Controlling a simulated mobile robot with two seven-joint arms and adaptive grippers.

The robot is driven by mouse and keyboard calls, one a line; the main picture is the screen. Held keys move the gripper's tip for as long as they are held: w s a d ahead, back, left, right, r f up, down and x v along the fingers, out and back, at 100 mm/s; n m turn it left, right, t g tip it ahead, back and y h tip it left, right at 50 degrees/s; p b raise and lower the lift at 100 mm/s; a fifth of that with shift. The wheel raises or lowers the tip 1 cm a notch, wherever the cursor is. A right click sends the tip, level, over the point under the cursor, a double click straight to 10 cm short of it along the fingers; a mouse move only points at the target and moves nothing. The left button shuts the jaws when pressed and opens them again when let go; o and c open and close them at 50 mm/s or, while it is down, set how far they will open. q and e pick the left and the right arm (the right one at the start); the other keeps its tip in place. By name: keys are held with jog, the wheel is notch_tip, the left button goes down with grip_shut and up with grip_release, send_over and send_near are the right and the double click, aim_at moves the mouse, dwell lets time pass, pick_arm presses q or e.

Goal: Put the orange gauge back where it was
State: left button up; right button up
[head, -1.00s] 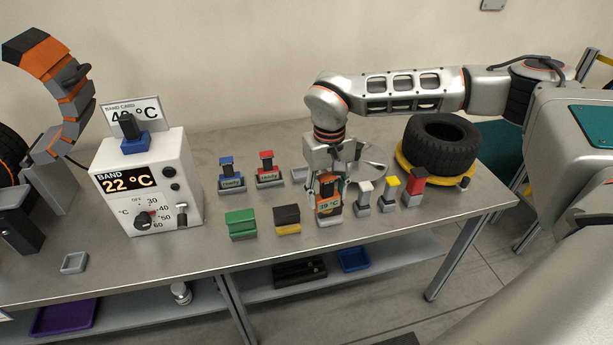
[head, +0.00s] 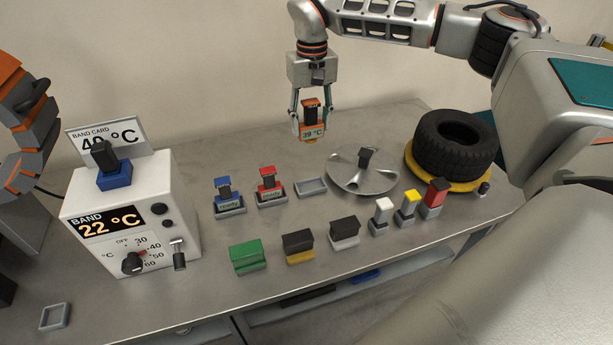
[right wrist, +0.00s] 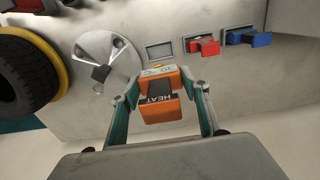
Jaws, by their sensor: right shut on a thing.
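The orange gauge (head: 313,133), reading 39 °C, hangs upright in my right gripper (head: 312,112), well above the table. The right wrist view shows the gauge (right wrist: 160,110), with the word HEAT on its dark top, between the two fingers of the gripper (right wrist: 162,108). An empty grey tray (head: 311,187) lies on the table below, just right of the red gauge (head: 270,183) and blue gauge (head: 224,190), which sit in similar trays. The empty tray also shows in the right wrist view (right wrist: 160,53), beyond the gauge. My left gripper is not in view.
A metal disc (head: 350,178) with a dark knob lies right of the empty tray, and a tyre (head: 455,143) on a yellow ring stands beyond. Several coloured blocks, including a green one (head: 246,256), line the front. A white BAND box (head: 130,215) stands left.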

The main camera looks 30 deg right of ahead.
aim_at(312, 138)
jog(key=f, duration=0.6)
jog(key=shift+s+f, duration=0.3)
jog(key=shift+f, duration=0.05)
jog(key=f, duration=1.1)
jog(key=shift+w, duration=0.2)
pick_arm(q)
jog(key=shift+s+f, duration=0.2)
pick_arm(e)
jog(key=o, duration=1)
jog(key=shift+f, duration=0.1)
jog(key=shift+o, duration=0.2)
